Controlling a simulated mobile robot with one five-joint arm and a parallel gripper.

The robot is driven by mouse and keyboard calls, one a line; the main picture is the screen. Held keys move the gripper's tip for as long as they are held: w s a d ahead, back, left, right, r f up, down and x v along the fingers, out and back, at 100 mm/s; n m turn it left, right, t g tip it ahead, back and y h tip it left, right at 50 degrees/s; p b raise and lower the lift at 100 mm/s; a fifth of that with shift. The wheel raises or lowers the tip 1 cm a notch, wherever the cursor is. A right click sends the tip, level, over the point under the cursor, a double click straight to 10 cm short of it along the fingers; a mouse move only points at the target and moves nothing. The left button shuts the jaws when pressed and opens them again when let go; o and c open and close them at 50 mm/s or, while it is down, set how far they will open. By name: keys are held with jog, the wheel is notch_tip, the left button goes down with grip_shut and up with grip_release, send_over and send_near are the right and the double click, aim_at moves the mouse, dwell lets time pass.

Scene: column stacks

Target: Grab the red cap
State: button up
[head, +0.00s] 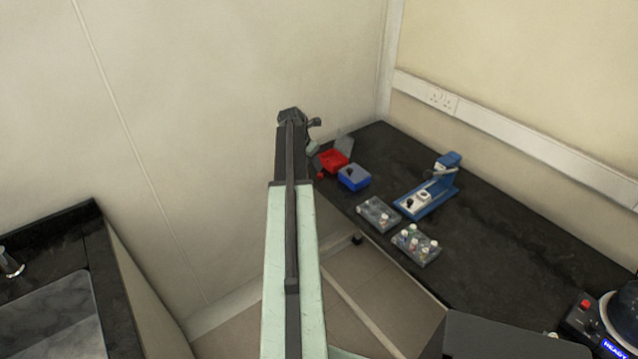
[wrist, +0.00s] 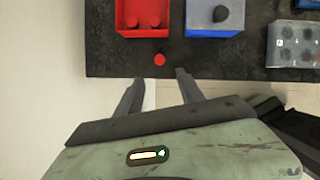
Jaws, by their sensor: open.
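In the wrist view a small round red cap (wrist: 160,59) lies on the dark bench top (wrist: 108,62), near its front edge and just in front of the red box. My gripper (wrist: 160,78) is open, its two dark fingers apart and nothing between them. The cap shows just beyond the fingertips, roughly midway between them. In the head view the red cap (head: 320,176) is a small spot beside my arm, near the red box. My gripper (head: 313,125) shows there only in part at the arm's far end.
A red box (wrist: 122,30) holding red pieces stands behind the cap, with a blue box (wrist: 235,30) to its right. Clear racks with vials (head: 415,246) and a blue device (head: 428,195) stand farther along the bench. A sink (head: 62,318) is at lower left.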

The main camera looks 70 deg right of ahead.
aim_at(319, 175)
jog(key=b+x, duration=0.4)
jog(key=x, duration=0.1)
jog(key=b+x, duration=0.3)
jog(key=shift+s+d+r, duration=0.1)
jog(key=shift+s+d, duration=0.05)
jog(key=shift+d, duration=0.15)
jog(key=shift+r, duration=0.2)
grip_shut()
